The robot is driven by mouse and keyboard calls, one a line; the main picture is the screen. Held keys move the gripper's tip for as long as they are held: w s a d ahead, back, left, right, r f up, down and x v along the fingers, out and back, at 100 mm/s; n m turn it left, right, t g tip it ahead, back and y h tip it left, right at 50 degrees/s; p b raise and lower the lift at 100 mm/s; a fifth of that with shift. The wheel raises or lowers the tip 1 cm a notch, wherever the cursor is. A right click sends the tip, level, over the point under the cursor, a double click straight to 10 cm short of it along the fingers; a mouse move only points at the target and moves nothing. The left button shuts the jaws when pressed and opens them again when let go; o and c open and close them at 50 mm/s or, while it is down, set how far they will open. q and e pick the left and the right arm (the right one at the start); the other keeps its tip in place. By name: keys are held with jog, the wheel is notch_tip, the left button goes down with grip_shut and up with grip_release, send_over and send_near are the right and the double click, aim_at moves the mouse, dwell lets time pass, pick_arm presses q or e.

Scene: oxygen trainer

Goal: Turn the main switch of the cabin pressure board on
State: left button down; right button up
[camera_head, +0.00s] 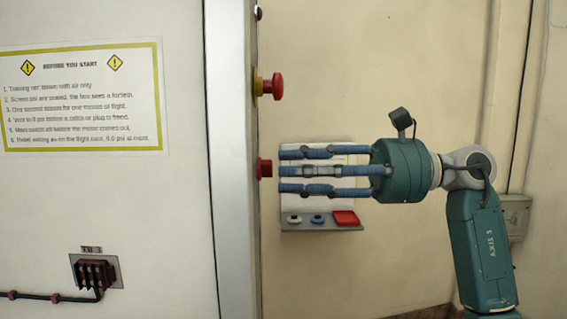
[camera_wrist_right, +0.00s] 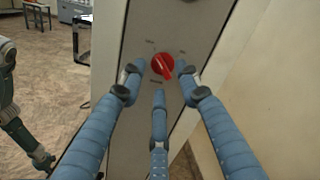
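The main switch is a red rotary knob (camera_head: 264,168) on the narrow grey side face of the cabinet. In the right wrist view the knob (camera_wrist_right: 162,66) shows a raised grip bar, which looks tilted; the small labels around it are unreadable. My right gripper (camera_head: 282,170) points left at the knob with its three blue fingers straight and spread. In the right wrist view the right gripper (camera_wrist_right: 158,84) has its fingertips spread around and below the knob, seemingly just short of it. It is open and empty.
A red mushroom button with a yellow collar (camera_head: 270,86) sits above the knob on the same face. Behind my fingers a small shelf (camera_head: 320,227) holds small items and a red tray (camera_head: 346,218). The cabinet front carries a notice (camera_head: 83,97) and a terminal block (camera_head: 96,271).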

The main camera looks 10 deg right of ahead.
aim_at(265, 169)
jog(key=shift+w+a, duration=0.25)
jog(key=shift+a, duration=0.85)
grip_shut()
